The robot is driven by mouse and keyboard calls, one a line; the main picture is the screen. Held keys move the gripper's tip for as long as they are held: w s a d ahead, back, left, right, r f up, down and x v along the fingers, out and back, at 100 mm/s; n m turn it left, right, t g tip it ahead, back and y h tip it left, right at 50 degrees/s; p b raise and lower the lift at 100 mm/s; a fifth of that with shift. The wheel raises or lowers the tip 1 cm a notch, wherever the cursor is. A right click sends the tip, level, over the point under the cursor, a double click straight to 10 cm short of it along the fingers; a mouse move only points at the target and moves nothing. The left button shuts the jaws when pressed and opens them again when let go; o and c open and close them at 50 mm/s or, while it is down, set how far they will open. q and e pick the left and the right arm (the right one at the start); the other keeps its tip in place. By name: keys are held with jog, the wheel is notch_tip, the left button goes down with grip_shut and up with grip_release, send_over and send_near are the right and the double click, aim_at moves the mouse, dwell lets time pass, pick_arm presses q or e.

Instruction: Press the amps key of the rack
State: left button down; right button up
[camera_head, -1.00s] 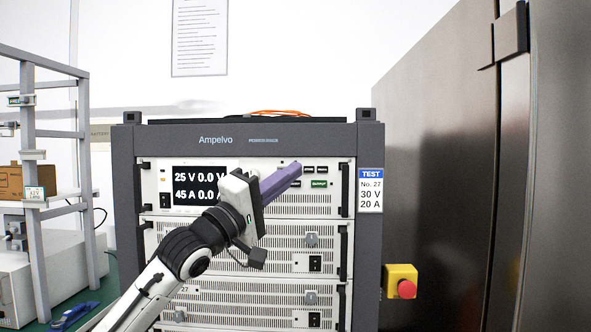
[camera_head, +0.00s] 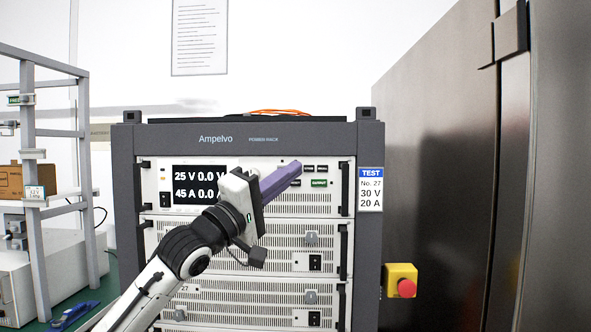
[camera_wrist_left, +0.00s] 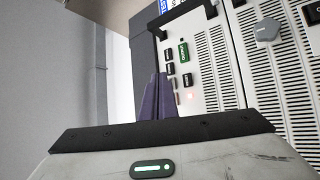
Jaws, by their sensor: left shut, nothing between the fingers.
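The power rack (camera_head: 262,133) stands ahead, dark-framed with pale panels. Its top unit has a black display (camera_head: 199,186) reading 25 V 0.0 V and 45 A 0.0 A. Right of the display are several small dark keys (camera_head: 321,169) and a green key (camera_head: 319,183); the green key (camera_wrist_left: 183,51) and dark keys (camera_wrist_left: 171,68) also show in the left wrist view. My left gripper (camera_head: 294,168) is shut and empty, its purple fingers at the left side of the key group. The fingers hide part of the panel; I cannot tell whether they touch a key. My right gripper is not in view.
A white TEST label (camera_head: 370,190) reading No. 27, 30 V, 20 A is on the rack's right side. A yellow box with a red button (camera_head: 406,289) sticks out below it. A large metal door (camera_head: 440,180) stands at right, a grey shelf frame (camera_head: 30,180) at left.

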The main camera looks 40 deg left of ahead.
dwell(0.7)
pick_arm(q)
jog(key=shift+w+a+p, duration=0.25)
jog(key=shift+w+p, duration=0.15)
jog(key=shift+w+a+p, duration=0.15)
jog(key=shift+w+p, duration=0.1)
jog(key=shift+p, duration=0.05)
dwell(0.5)
dwell(0.4)
jog(key=shift+s+d, duration=0.4)
jog(key=shift+s, duration=0.25)
jog(key=shift+s+d+b, duration=0.2)
jog(key=shift+s+d, duration=0.25)
jog(key=shift+s, duration=0.25)
jog(key=shift+s+d+b, duration=0.25)
jog(key=shift+s+d, duration=0.15)
jog(key=shift+s, duration=0.3)
jog(key=shift+s+d+b, duration=0.2)
jog(key=shift+s+d, duration=0.25)
jog(key=shift+s, duration=0.25)
